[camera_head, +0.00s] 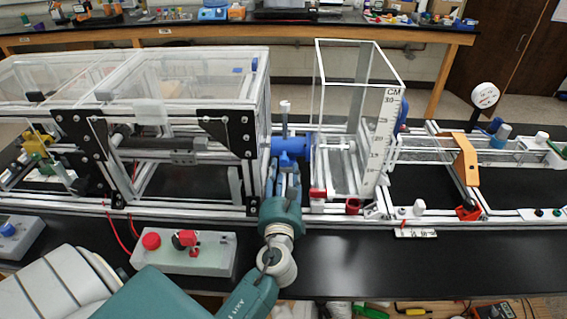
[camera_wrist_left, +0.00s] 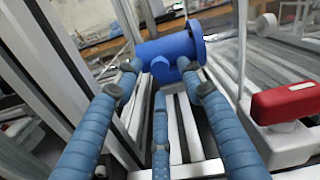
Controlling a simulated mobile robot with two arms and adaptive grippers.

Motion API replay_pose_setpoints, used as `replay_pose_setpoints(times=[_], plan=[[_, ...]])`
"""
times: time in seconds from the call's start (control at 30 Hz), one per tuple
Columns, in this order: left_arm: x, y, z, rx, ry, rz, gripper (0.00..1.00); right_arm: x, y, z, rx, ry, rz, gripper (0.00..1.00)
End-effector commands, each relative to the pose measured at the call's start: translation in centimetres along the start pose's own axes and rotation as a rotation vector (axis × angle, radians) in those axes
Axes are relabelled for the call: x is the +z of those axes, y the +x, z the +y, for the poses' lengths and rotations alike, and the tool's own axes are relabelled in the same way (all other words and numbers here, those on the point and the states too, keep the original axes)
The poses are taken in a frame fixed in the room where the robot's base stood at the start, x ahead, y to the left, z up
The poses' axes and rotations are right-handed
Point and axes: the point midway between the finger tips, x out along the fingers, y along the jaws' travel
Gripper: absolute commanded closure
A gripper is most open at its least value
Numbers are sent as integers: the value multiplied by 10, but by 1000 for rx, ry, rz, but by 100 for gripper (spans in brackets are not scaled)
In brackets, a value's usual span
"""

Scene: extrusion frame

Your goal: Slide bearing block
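A blue cylindrical block (camera_head: 290,147) with a flanged end stands on the rails between the left enclosure and the clear upright box. I cannot tell for sure that it is the bearing block. It also shows at the top middle of the left wrist view (camera_wrist_left: 168,52). My left gripper (camera_head: 286,177) is just in front of it, pointing away from me. In the left wrist view its blue fingers (camera_wrist_left: 160,82) are spread apart, with the tips at the block's near lower side. Whether they touch it is unclear. My right gripper is out of view.
The framed enclosure (camera_head: 160,72) stands close on the left, and the clear box with a centimetre scale (camera_head: 386,130) on the right. A red clamp (camera_wrist_left: 292,103) is right of the fingers. A grey button box (camera_head: 190,257) sits in front. The black bench is bare at right (camera_head: 400,268).

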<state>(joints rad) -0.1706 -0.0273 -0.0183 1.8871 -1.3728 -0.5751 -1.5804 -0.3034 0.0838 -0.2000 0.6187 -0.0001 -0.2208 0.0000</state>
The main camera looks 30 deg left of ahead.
Motion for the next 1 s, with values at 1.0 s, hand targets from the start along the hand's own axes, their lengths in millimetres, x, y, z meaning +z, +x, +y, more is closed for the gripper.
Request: replay_pose_setpoints(times=[1.0], plan=[[2,31,0,0,1,-1,100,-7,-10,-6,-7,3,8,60]])
